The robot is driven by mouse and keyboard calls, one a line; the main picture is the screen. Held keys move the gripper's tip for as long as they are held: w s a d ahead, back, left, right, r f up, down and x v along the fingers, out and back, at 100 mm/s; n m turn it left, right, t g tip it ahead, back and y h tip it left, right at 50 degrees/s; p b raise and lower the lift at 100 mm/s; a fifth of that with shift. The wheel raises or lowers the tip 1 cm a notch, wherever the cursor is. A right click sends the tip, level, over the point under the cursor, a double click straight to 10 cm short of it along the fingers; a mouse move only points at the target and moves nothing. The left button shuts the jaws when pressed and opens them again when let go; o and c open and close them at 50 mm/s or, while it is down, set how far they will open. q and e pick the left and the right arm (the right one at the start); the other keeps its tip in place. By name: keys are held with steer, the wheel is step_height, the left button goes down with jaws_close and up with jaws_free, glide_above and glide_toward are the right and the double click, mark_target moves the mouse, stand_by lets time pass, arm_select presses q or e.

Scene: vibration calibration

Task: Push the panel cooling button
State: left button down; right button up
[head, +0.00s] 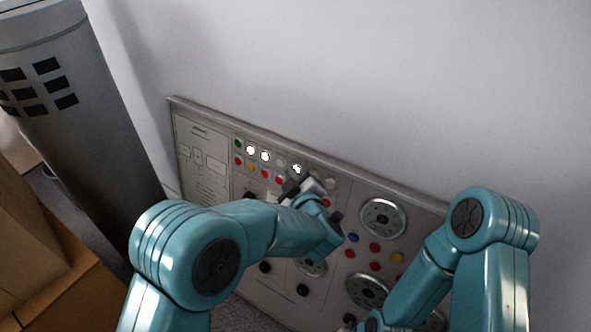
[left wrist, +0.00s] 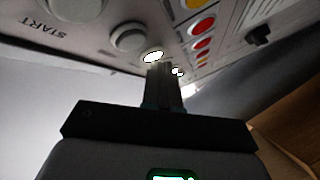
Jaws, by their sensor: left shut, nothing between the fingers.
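The grey control panel (head: 300,285) leans against the wall, with rows of round buttons along its top. Several of the top-row buttons glow white, such as this lit button (head: 265,156). I cannot read which one is the cooling button. My left gripper (head: 291,187) is shut and empty, at the top rows of buttons; its arm hides part of the panel. In the left wrist view the shut fingers (left wrist: 163,80) point at a lit white button (left wrist: 153,57), very close to it; contact cannot be told. An upside-down START label (left wrist: 40,38) shows beside a pale button (left wrist: 128,38).
Round dials (head: 382,217) and red, blue and yellow buttons (head: 375,247) fill the panel's right part. A grey cylinder (head: 85,120) stands at the left, with cardboard boxes (head: 70,295) below. My right arm covers the lower right. The wall above is bare.

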arm_select(q)
steer(key=shift+s+a, duration=0.1)
stand_by(0.3)
steer(key=shift+s+a+r, duration=0.15)
steer(key=shift+s+a, duration=0.2)
steer(key=shift+s, duration=0.15)
steer(key=s+a, duration=0.1)
steer(key=s, duration=0.1)
steer(key=s+a+r+b, duration=0.1)
steer(key=s+a, duration=0.1)
stand_by(0.4)
stand_by(0.5)
